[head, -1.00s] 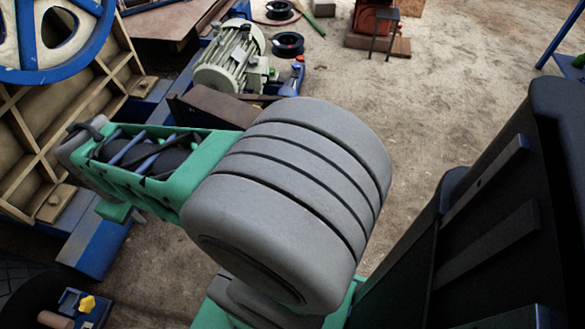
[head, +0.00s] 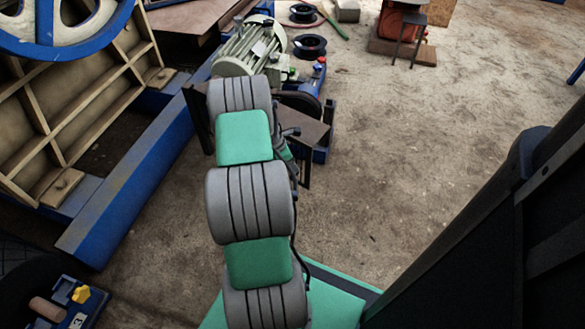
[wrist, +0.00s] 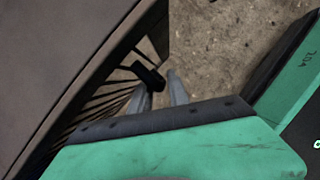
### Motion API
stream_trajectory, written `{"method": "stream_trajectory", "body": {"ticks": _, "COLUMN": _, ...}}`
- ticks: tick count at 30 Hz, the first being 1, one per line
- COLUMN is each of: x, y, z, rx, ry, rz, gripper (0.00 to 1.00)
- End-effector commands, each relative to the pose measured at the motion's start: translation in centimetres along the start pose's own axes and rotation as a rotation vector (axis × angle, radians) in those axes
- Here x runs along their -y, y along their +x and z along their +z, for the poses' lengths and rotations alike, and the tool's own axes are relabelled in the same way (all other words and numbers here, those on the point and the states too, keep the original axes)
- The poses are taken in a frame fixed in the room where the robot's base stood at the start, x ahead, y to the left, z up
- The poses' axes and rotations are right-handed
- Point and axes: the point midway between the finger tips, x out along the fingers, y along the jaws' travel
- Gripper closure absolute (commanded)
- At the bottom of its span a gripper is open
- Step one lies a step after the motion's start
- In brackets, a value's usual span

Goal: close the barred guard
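The barred guard shows in the wrist view as a row of thin dark bars (wrist: 98,107) beside a large brown panel (wrist: 65,55). A black handle-like piece (wrist: 149,76) stands out near the bars. My gripper (wrist: 160,84) has two grey fingers with a gap between them. The black piece is just by the left fingertip; whether they touch I cannot tell. In the head view my arm hides the gripper and most of the guard. A brown panel (head: 300,124) shows right of my arm, in front of the motor; the bars cannot be made out there.
A pale green motor (head: 250,48) and black reels (head: 310,46) lie beyond. A blue beam (head: 130,200) and ribbed tan casting (head: 70,120) with a blue wheel (head: 70,20) stand left. A small blue box with a yellow knob (head: 80,294) is bottom left. Open floor lies right.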

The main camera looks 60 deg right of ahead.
Motion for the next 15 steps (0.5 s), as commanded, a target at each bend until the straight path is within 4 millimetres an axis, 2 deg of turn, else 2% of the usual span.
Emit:
{"method": "stream_trajectory", "body": {"ticks": 2, "x": -0.02, "y": 0.71, "z": -0.06, "rx": -0.001, "ry": 0.0, "rz": 0.0, "gripper": 0.78}}
{"method": "stream_trajectory", "body": {"ticks": 9, "x": -0.04, "y": 0.7, "z": -0.01, "rx": -0.001, "ry": 0.0, "rz": 0.001, "gripper": 0.78}}
{"method": "stream_trajectory", "body": {"ticks": 15, "x": -0.03, "y": 0.68, "z": -0.01, "rx": -0.001, "ry": 0.0, "rz": 0.001, "gripper": 0.94}}
